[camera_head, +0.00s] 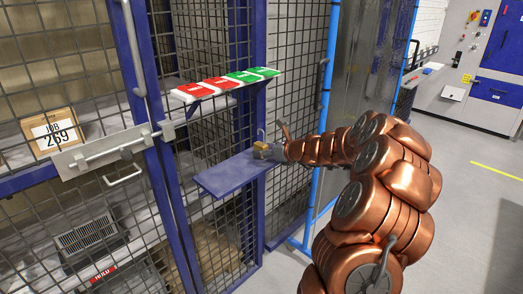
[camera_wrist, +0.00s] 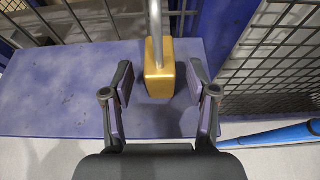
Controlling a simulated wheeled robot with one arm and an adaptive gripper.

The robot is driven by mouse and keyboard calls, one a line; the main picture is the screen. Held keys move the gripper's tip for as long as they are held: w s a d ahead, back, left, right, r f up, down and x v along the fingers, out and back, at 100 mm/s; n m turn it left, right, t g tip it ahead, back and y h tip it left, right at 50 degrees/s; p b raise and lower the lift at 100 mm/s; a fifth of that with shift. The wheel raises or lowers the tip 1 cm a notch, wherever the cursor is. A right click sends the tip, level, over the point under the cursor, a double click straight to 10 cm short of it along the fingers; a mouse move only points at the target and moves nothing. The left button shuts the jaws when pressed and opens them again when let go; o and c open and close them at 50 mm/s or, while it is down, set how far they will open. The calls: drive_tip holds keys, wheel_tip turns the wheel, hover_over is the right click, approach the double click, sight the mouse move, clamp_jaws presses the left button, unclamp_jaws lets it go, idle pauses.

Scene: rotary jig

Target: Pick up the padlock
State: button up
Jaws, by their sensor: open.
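The padlock is a brass block with a grey metal shackle. In the wrist view the padlock (camera_wrist: 160,78) stands on the blue shelf (camera_wrist: 50,95), between my gripper's fingertips (camera_wrist: 160,83). The fingers are spread, with a gap visible on each side of the brass body. In the head view the padlock (camera_head: 262,150) is a small golden block at the end of my arm, on the right part of the blue shelf (camera_head: 222,178). My gripper (camera_head: 277,151) is partly hidden there by its small size.
A mesh cage with blue posts (camera_head: 170,190) rises behind the shelf. A higher ledge (camera_head: 225,84) carries red and green tags. A sliding bolt (camera_head: 110,148) crosses the cage door at the left. A light blue rail (camera_head: 318,150) stands right of the shelf. Open floor lies at the right.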

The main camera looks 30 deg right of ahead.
drive_tip(key=shift+x, duration=0.8)
clamp_jaws()
